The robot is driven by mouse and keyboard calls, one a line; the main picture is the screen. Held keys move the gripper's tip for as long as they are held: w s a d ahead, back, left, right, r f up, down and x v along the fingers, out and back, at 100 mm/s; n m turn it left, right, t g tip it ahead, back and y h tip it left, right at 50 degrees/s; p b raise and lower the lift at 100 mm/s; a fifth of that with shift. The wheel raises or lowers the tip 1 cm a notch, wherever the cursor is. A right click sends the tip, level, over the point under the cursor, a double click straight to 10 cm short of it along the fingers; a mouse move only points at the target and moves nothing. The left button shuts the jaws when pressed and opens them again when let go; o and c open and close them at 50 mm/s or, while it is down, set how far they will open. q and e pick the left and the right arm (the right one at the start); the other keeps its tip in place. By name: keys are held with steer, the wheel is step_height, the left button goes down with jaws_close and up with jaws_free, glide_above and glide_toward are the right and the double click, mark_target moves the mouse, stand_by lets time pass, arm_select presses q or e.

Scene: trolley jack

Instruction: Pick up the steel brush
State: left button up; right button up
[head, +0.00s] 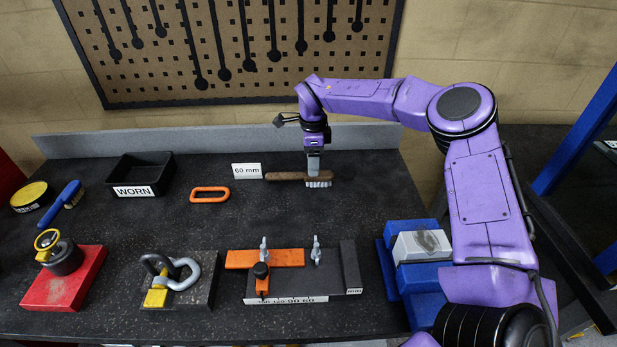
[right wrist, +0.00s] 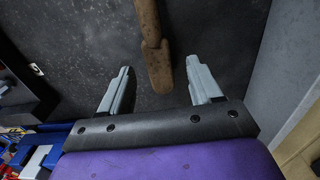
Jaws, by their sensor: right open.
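The steel brush, with a brown wooden handle and pale bristles, lies on the dark bench at the back in the head view (head: 290,176). Its bristled end is at the right and its handle points left. My right gripper (head: 313,168) is above the bristled end, pointing down. In the right wrist view the gripper (right wrist: 159,66) is open, with brown wood of the brush (right wrist: 150,28) showing between and beyond the two fingers. Whether the fingers touch the brush I cannot tell. My left gripper is not in view.
A "60 mm" card (head: 247,170) stands by the handle's left end. An orange link (head: 210,194) and a black "WORN" tray (head: 140,172) lie further left. A blue-handled brush (head: 64,203) is at far left. An orange and black fixture (head: 290,262) stands in front. A pegboard hangs behind.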

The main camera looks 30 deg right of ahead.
mark_target(300, 179)
steer(key=shift+s+f, duration=0.25)
steer(key=shift+f, duration=0.05)
steer(key=f, duration=0.1)
steer(key=f+p, duration=0.1)
steer(key=f, duration=0.1)
steer(key=f+p, duration=0.1)
steer(key=f, duration=0.1)
steer(key=shift+w+a+f, duration=0.2)
steer(key=shift+w+f, duration=0.05)
steer(key=shift+w, duration=0.1)
steer(key=shift+s+r, duration=0.1)
steer(key=shift+s, duration=0.05)
steer(key=shift+c, duration=0.9)
steer(key=c, duration=1)
